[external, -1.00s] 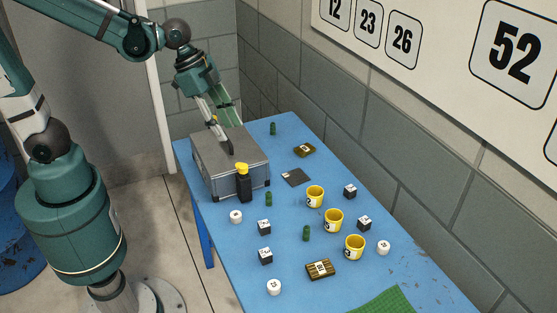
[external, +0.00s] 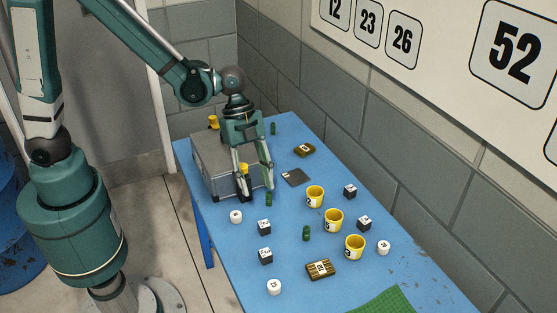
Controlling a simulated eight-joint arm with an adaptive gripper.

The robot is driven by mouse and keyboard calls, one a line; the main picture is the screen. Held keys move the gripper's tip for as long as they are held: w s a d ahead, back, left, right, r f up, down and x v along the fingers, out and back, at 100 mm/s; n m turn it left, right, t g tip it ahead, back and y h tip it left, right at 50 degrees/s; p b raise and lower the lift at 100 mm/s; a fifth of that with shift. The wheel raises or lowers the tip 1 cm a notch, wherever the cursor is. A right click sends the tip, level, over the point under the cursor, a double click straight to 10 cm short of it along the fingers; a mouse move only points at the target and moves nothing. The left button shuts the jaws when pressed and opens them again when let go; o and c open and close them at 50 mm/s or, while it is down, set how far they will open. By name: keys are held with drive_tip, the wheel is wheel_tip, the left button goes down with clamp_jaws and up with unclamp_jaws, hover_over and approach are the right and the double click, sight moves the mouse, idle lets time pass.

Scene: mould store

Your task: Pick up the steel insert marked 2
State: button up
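My gripper (external: 257,187) points down with its two fingers apart, over the front right edge of the grey toolbox. No object shows between its fingers. A small dark green cylinder (external: 268,199) stands just below the right fingertip; I cannot tell whether they touch. Small dark cubes with white marked faces stand on the table: two at the near left (external: 264,227) (external: 265,256) and two at the right (external: 350,191) (external: 364,223). Their marks are too small to read surely, so I cannot tell which thing is the steel insert marked 2.
The grey toolbox (external: 212,168) stands at the table's left edge. A black bottle with a yellow cap is partly hidden by my gripper. Three yellow cups (external: 333,220), white round pieces (external: 274,287), brown blocks (external: 320,269) and a grey plate (external: 297,177) lie on the blue table (external: 290,216).

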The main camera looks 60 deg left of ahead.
sight(264, 223)
drive_tip(key=shift+m+g, duration=0.4)
drive_tip(key=shift+m, duration=0.5)
drive_tip(key=shift+d+f, duration=1.45)
drive_tip(key=shift+f, duration=0.3)
drive_tip(key=shift+f, duration=0.1)
drive_tip(key=shift+b+x, duration=0.35)
drive_tip(key=shift+x, duration=0.85)
drive_tip(key=shift+d+f, duration=0.1)
drive_tip(key=shift+b+x, duration=0.6)
drive_tip(key=shift+x, duration=1.9)
drive_tip(key=shift+d, duration=0.1)
drive_tip(key=c, duration=1.1)
drive_tip(key=shift+r, duration=0.2)
